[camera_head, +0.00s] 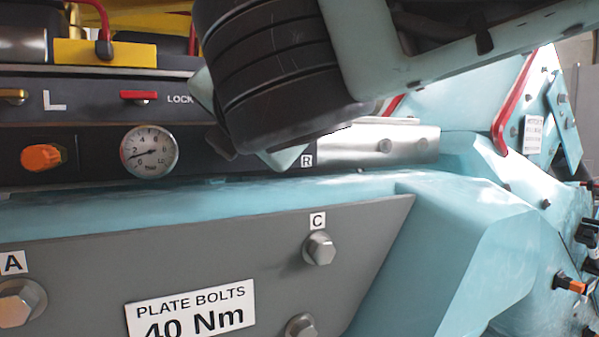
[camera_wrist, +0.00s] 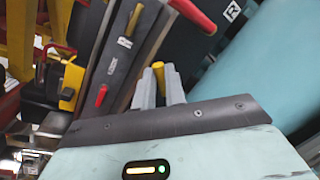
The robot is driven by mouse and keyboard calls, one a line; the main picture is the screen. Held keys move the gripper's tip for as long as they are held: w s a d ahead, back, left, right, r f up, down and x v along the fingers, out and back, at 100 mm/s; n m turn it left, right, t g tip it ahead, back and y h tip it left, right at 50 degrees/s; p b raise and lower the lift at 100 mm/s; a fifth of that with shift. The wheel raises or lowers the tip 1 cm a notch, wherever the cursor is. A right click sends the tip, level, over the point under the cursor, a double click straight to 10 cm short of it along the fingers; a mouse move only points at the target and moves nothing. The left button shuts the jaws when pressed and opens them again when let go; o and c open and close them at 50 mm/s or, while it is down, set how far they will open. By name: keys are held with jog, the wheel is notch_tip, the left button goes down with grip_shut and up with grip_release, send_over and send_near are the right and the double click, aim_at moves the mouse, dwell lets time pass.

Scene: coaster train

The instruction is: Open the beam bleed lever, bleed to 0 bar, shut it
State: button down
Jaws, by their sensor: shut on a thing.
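In the wrist view my gripper (camera_wrist: 159,82) is shut on a yellow grip (camera_wrist: 158,70), of which only the end shows between the two grey fingers. I take it for the bleed lever's handle; its pivot and angle are hidden. In the head view my arm covers the fingers and the lever. A round white pressure gauge (camera_head: 149,151) shows to the left of my arm. Its needle points left and slightly down, in the low part of the dial; the exact reading is too small to be sure of.
An orange knob (camera_head: 42,157) sits left of the gauge. A red lever (camera_head: 138,96) by LOCK is above it. In the wrist view a red handle (camera_wrist: 192,15) lies close beyond the fingers. A grey bolted plate (camera_head: 240,250) fronts the teal beam (camera_head: 485,220).

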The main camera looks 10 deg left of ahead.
jog(key=m+b, duration=0.1)
jog(key=f+m+b, duration=0.1)
jog(key=b, duration=0.1)
jog(key=m+b, duration=0.1)
jog(key=b, duration=0.1)
jog(key=shift+w+d+f+g, duration=0.25)
jog(key=shift+d+g, duration=0.05)
jog(key=shift+d, duration=0.1)
jog(key=m+b, duration=0.1)
jog(key=b, duration=0.1)
jog(key=m+y+b, duration=0.1)
jog(key=m+b, duration=0.1)
jog(key=shift+w+d+f+g, duration=0.1)
jog(key=shift+d+f+g, duration=0.1)
jog(key=shift+g, duration=0.2)
jog(key=c, duration=1.5)
grip_release()
jog(key=shift+o, duration=0.2)
